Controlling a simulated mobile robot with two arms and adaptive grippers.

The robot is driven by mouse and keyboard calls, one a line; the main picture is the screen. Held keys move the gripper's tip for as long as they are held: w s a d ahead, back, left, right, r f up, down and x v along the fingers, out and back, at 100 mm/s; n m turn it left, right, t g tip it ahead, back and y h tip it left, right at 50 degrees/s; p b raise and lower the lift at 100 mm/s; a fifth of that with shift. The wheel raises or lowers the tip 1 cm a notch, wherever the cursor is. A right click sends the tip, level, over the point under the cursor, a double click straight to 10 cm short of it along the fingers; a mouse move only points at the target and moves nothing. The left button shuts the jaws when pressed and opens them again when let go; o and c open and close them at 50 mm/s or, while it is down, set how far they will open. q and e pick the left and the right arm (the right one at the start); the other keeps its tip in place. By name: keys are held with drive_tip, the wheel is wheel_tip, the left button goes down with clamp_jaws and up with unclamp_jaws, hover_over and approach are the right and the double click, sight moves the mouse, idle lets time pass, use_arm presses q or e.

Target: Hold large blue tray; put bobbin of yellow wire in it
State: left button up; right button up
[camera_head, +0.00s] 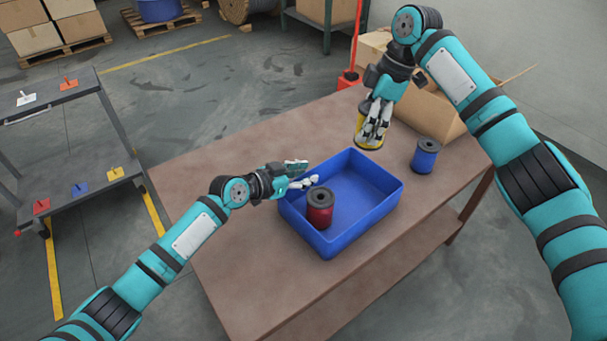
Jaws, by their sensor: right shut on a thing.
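The large blue tray (365,220) sits on the brown table. A bobbin of red wire (320,207) stands upright inside it, near its front left. My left gripper (304,174) is at the tray's back left rim with its fingers apart. I cannot tell whether it touches the rim. My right gripper (376,122) is shut on the bobbin of yellow wire (361,141) and holds it up behind the tray's back right side. Its fingers partly hide the bobbin.
A bobbin of blue wire (426,155) stands on the table (221,174) to the right of the tray. An open cardboard box (424,108) is at the table's back right. A grey rack (80,199) with coloured pegs stands at left. The table's left part is clear.

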use_arm(q)
drive_tip(key=shift+c, duration=0.4)
clamp_jaws()
use_arm(e)
wheel_tip(320, 180, down, 10)
drive_tip(key=shift+r, duration=0.25)
idle(1.0)
idle(1.4)
hover_over(348, 196)
drive_tip(key=d, duration=0.1)
drive_tip(key=shift+d+f, duration=0.2)
drive_tip(key=shift+f, duration=4.4)
drive_tip(key=o, duration=1.6)
